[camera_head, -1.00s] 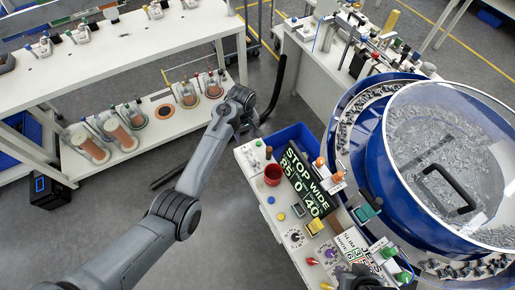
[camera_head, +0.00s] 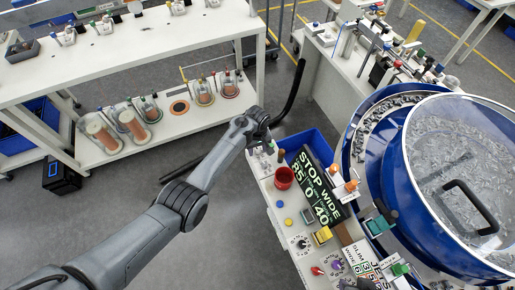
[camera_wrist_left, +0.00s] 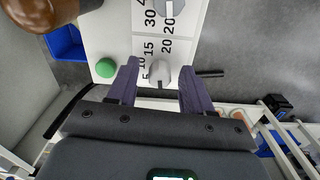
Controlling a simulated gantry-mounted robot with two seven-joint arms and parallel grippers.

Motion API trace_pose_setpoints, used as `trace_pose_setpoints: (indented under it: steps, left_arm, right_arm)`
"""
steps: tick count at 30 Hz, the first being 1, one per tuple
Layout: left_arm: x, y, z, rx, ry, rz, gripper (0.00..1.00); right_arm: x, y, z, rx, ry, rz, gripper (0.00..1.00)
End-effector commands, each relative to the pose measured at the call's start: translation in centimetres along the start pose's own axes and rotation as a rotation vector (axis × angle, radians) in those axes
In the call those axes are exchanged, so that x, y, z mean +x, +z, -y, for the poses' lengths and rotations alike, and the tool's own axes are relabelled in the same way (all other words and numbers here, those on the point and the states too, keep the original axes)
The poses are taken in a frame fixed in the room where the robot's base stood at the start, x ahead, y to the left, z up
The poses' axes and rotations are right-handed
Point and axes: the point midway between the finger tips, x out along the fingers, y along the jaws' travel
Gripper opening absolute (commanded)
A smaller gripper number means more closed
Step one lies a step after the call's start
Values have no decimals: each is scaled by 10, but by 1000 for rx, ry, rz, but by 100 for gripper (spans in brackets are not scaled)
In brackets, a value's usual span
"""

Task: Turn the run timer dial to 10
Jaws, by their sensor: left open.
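My left gripper (camera_head: 263,143) is at the far-left end of the white control panel (camera_head: 290,222) in the head view. In the left wrist view its two purple fingers (camera_wrist_left: 159,66) are open. A small pale grey knob (camera_wrist_left: 158,76) shows between the fingers, with a gap on each side. Printed numbers including 5, 10, 15, 20 and 30 stand beside it on a white plate. The fingers and gripper body hide part of the scale, so I cannot read the knob's setting. A second grey knob (camera_wrist_left: 168,7) is cut off at the top edge.
A green button (camera_wrist_left: 105,68) and a large brown rounded part (camera_wrist_left: 38,12) are left of the fingers. A blue bowl feeder (camera_head: 400,170) stands to the right.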

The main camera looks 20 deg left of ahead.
Motion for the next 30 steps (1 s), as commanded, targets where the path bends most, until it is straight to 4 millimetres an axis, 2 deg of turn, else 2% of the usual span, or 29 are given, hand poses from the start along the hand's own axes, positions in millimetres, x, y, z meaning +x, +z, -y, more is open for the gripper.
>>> trace_pose_setpoints:
  steps: [2, 3, 12, 23, 30]
  left_arm:
    - [0, 0, 0, 0, 0, 0, 50]
    - [0, 0, 0, 0, 0, 0, 47]
    - [0, 0, 0, 0, 0, 0, 1]
    - [-1, 0, 0, 39, -1, 1, 0]
    - [-2, 0, 0, 172, -1, 0, 0]
  right_arm:
    - [0, 0, 0, 0, 0, 0, 43]
    - [0, 0, 0, 1, 0, 0, 43]
    - [0, 0, 1, 6, -4, 0, 43]
    - [-2, -1, 2, 9, -7, 0, 43]
    - [-7, -2, 2, 8, -6, 1, 43]
